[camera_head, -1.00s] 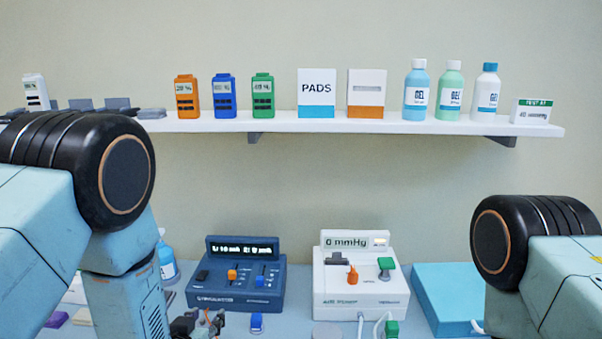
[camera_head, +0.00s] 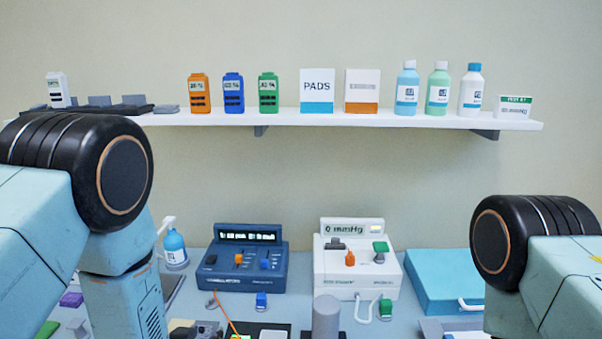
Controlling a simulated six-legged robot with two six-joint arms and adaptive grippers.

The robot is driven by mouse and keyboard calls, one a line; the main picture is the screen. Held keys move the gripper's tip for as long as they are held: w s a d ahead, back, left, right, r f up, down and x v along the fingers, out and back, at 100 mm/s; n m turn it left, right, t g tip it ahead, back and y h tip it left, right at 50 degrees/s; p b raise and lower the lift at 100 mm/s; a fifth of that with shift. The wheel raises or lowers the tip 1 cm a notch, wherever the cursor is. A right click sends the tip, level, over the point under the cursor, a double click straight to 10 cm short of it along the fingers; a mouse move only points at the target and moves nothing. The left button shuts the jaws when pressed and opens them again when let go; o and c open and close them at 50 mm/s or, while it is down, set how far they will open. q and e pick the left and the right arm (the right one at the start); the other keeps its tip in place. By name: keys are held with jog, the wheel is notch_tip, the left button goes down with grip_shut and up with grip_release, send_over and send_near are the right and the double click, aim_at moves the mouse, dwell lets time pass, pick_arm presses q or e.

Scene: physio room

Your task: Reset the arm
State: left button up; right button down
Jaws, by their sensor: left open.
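My left arm (camera_head: 120,255) comes in from the left, bent at a large black joint, with its pale blue link pointing down to the bottom edge. Only a little of my left gripper (camera_head: 193,329) shows at the bottom edge, dark and partly cut off; it is open, and I see nothing held in it. My right arm (camera_head: 550,265) shows at the right with its black joint; its gripper is out of view.
A blue stimulator (camera_head: 243,259) and a white pressure unit (camera_head: 352,285) stand on the table, with a light blue box (camera_head: 445,285) to their right. A grey cylinder (camera_head: 326,318) stands in front. The wall shelf (camera_head: 380,119) holds bottles, cartons and coloured units.

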pick_arm(q)
jog(key=s+a+f+g+b, duration=0.1)
jog(key=s+f+g+b, duration=0.5)
jog(key=s+f, duration=0.8)
jog(key=s+a+f+n+g+b, duration=0.1)
jog(key=s+f+g+b, duration=0.4)
jog(key=s+f, duration=0.9)
jog(key=s+a+b, duration=0.1)
jog(key=s+b, duration=0.2)
jog(key=s, duration=0.4)
jog(key=shift+f+g+b, duration=0.2)
jog(key=shift+g+b, duration=0.15)
jog(key=shift+g, duration=0.05)
